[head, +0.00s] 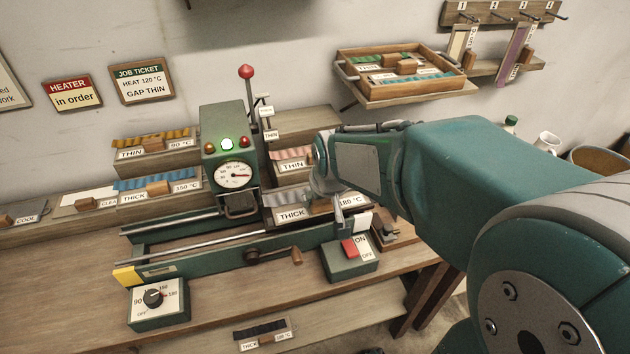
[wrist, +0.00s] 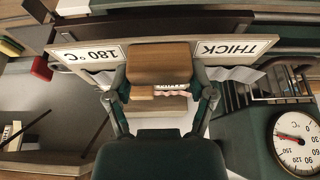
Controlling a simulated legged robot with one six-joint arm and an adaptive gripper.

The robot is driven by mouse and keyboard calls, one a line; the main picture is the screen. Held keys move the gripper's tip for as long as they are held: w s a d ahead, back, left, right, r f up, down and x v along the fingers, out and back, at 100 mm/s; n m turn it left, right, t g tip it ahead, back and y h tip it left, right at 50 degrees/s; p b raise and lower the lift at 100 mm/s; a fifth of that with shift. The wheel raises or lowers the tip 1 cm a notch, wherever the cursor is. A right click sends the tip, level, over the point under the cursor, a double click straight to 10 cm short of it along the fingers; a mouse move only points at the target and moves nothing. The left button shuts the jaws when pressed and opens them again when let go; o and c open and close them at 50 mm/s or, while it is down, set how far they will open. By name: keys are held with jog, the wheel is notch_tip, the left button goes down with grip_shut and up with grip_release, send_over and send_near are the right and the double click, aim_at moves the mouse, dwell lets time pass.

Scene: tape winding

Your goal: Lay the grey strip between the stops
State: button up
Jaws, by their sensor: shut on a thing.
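The grey strip (wrist: 244,75) shows its wavy ends on both sides of a brown wooden block (wrist: 160,62) in the wrist view. My gripper (wrist: 162,84) is shut on this block, one finger at each side. The block overlaps the board labelled THICK, 180 °C (wrist: 150,47); I cannot tell whether the strip still touches its rack. I cannot make out which parts are the stops.
The machine's rails (head: 200,245) run in front of the racks, with a crank (head: 290,257) and yellow end block (head: 127,275). An ON/OFF box (head: 350,262) and dial box (head: 157,302) stand in front. Other strips lie in racks (head: 155,190) at left. A job ticket (head: 142,83) reads gap thin.

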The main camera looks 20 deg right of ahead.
jog(key=shift+w+d+f, duration=0.25)
jog(key=shift+w+d, duration=0.3)
jog(key=shift+w, duration=0.1)
jog(key=shift+w+d+f, duration=0.25)
jog(key=shift+w+d, duration=0.25)
jog(key=shift+w, duration=0.1)
jog(key=w, duration=0.1)
jog(key=a+f, duration=0.1)
jog(key=w, duration=0.1)
jog(key=shift+w+a+f, duration=0.3)
jog(key=shift+a+f, duration=0.15)
jog(key=shift+f, duration=0.5)
jog(key=shift+d+f, duration=0.3)
jog(key=shift+d, duration=0.35)
jog(key=shift+a+f, duration=0.15)
jog(key=shift+a, duration=0.3)
jog(key=shift+s+f, duration=0.1)
jog(key=shift+f, duration=0.1)
jog(key=shift+d+f, duration=0.1)
jog(key=shift+d, duration=0.05)
